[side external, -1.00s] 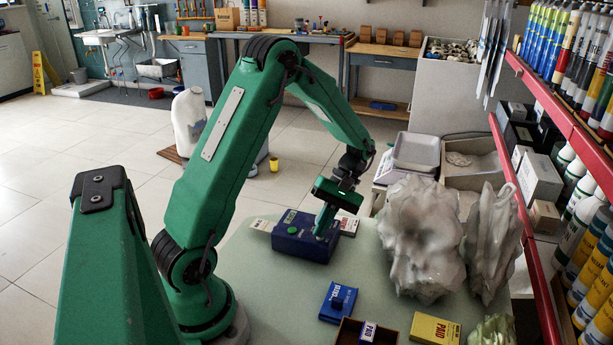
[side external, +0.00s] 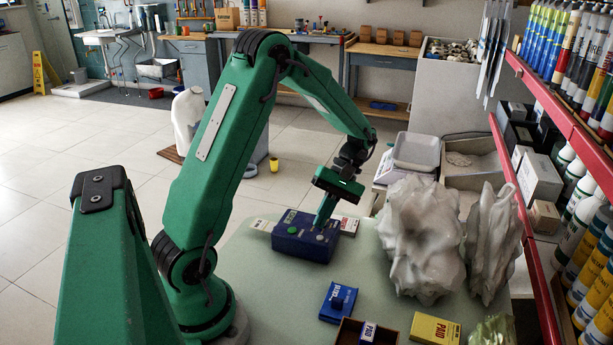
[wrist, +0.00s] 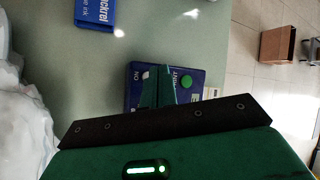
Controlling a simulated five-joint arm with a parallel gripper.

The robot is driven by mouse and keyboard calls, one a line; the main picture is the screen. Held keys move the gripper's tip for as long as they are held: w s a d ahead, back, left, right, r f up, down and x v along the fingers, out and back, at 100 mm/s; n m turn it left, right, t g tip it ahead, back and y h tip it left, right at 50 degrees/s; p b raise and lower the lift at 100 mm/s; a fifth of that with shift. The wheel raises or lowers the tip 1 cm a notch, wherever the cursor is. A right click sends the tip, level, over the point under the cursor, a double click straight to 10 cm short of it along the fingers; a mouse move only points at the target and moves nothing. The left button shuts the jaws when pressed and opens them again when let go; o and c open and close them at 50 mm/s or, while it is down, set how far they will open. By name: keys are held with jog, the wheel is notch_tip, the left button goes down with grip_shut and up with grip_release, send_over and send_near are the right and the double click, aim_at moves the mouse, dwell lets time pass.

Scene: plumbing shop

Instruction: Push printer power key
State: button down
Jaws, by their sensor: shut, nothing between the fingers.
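The printer is a dark blue box (side external: 304,243) on the pale green tabletop, with a round green button (side external: 293,230) on its left top and a small pale round spot (side external: 320,238) on its right top. My gripper (side external: 318,225) is shut and empty, pointing down at the right part of the box's top. I cannot tell whether its tips touch the box.
A blue ink box (side external: 338,302), a brown tray (side external: 347,333) and a yellow box (side external: 435,330) lie nearer the front. Crumpled white plastic bags (side external: 424,240) stand to the right. White cards lie beside the blue box.

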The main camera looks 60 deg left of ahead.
aim_at(322, 236)
jog(key=shift+r, duration=2.1)
jog(key=shift+d+r, duration=0.1)
jog(key=s+d+r+m+t+y, duration=0.2)
jog(key=s+d+r+m+t, duration=0.6)
jog(key=d+r+m+t, duration=0.2)
jog(key=m+t, duration=0.2)
jog(key=m, duration=0.1)
jog(key=shift+s+d+r+m+t, duration=0.2)
jog(key=shift+s+r+m+t, duration=0.1)
jog(key=shift+m, duration=0.1)
